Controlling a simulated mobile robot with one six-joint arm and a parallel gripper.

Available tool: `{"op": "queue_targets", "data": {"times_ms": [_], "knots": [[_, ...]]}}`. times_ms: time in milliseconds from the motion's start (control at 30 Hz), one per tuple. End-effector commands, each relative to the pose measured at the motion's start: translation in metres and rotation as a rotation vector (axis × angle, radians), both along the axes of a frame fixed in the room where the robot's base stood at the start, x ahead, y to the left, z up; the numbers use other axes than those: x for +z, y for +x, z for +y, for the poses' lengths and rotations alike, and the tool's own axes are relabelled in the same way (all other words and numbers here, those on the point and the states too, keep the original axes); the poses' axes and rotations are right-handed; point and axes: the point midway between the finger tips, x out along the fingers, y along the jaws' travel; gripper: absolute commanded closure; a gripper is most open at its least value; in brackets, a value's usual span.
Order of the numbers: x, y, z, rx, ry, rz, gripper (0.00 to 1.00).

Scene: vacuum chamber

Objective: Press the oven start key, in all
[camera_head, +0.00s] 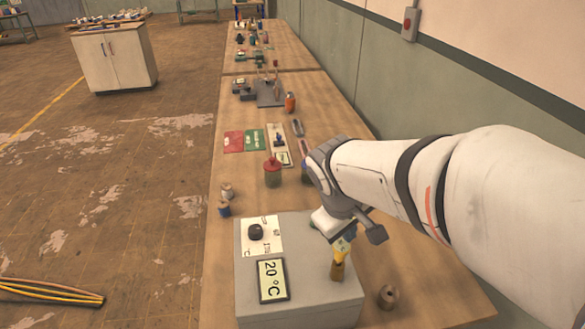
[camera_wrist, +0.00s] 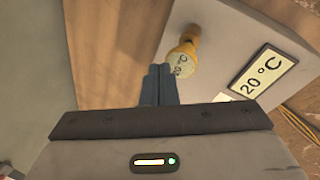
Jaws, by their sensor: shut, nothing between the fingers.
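The oven is a grey box (camera_head: 300,302) on the bench with a 20 °C display (camera_head: 271,280) and a black knob (camera_head: 256,232) on a white dial plate. The oven also shows in the wrist view (camera_wrist: 228,62), with the display (camera_wrist: 262,75). My gripper (camera_head: 336,232) is over the far right part of the oven. In the wrist view its fingers (camera_wrist: 160,72) are together and empty. My gripper hides part of that area.
A brass, yellow-topped fitting (camera_head: 337,270) with a tag stands on the oven close to my gripper; it is also in the wrist view (camera_wrist: 187,50). A red-topped jar (camera_head: 273,172) and small spools (camera_head: 225,208) stand behind. A small round part (camera_head: 388,297) lies at right.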

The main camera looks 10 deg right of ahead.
Motion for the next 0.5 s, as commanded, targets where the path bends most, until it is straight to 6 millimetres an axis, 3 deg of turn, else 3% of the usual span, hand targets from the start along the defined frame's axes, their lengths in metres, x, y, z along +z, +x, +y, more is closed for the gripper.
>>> {"op": "queue_targets", "data": {"times_ms": [300,500], "knots": [[-0.006,0.101,0.012,0.570,-0.447,0.129,1.00],[-0.011,0.142,0.031,0.790,-0.614,0.162,1.00]]}}
